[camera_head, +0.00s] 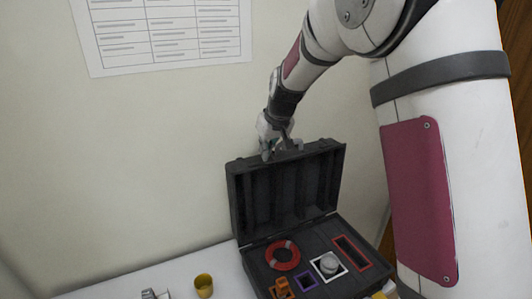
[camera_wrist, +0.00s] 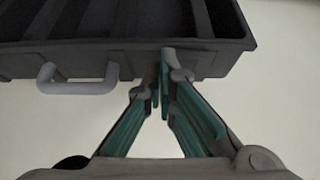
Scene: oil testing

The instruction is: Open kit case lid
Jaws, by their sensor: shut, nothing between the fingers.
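The kit case is dark grey and stands open on the table in the head view. Its lid (camera_head: 287,185) stands roughly upright at the back, hinged to the base (camera_head: 258,270). My gripper (camera_head: 281,152) is at the lid's upper edge. In the wrist view my gripper (camera_wrist: 164,55) is shut with nothing between its fingers, and the tips overlap the edge of the lid (camera_wrist: 125,57) in the picture. I cannot tell whether they touch it. A grey handle (camera_wrist: 78,78) on the lid edge is left of the fingers.
The base holds a red ring (camera_head: 282,255), a round white item (camera_head: 329,265) and an orange piece (camera_head: 282,287). A yellow cup (camera_head: 203,286) stands on the white table (camera_head: 222,264) left of the case. A wall is close behind the lid, with a printed sheet (camera_head: 165,32) on it.

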